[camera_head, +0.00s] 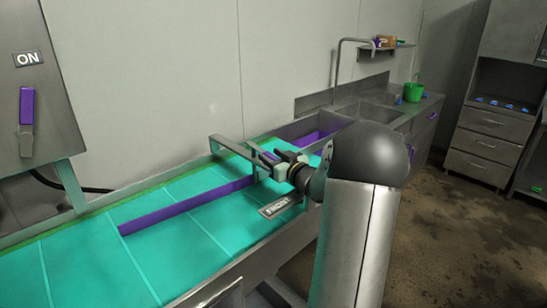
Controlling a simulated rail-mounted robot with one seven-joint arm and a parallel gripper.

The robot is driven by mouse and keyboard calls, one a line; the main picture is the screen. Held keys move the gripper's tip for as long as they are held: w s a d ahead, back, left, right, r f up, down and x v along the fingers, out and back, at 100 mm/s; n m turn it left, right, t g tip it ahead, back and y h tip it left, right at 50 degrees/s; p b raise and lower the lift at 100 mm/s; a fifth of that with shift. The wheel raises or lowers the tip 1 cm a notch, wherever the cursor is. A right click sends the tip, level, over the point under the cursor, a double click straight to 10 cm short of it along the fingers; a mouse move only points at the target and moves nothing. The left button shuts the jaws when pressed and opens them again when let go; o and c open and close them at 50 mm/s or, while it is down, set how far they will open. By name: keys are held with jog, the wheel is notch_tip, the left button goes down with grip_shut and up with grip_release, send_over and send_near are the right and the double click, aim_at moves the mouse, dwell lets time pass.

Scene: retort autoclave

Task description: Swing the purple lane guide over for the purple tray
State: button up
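The purple lane guide (185,206) is a long, low bar lying at a slant across the teal conveyor belt (100,265). Its near end is at the left and its far end is close to my gripper (262,165). My gripper is low over the belt beside a grey metal frame (240,150). A bit of purple shows between its fingers, but I cannot tell whether they touch or grip it. My own wrist and arm hide part of this spot. I cannot make out a purple tray.
A "FRONT" plate (275,207) is on the belt's near edge. More purple strip (325,133) lies in the channel beyond. A sink counter (375,112) with a green bucket (413,92) stands behind. A panel marked "ON" (28,59) with a purple lever (27,106) is at left.

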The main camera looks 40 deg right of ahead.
jog(key=s+b, duration=0.4)
jog(key=s, duration=1.3)
jog(key=shift+s+a, duration=0.2)
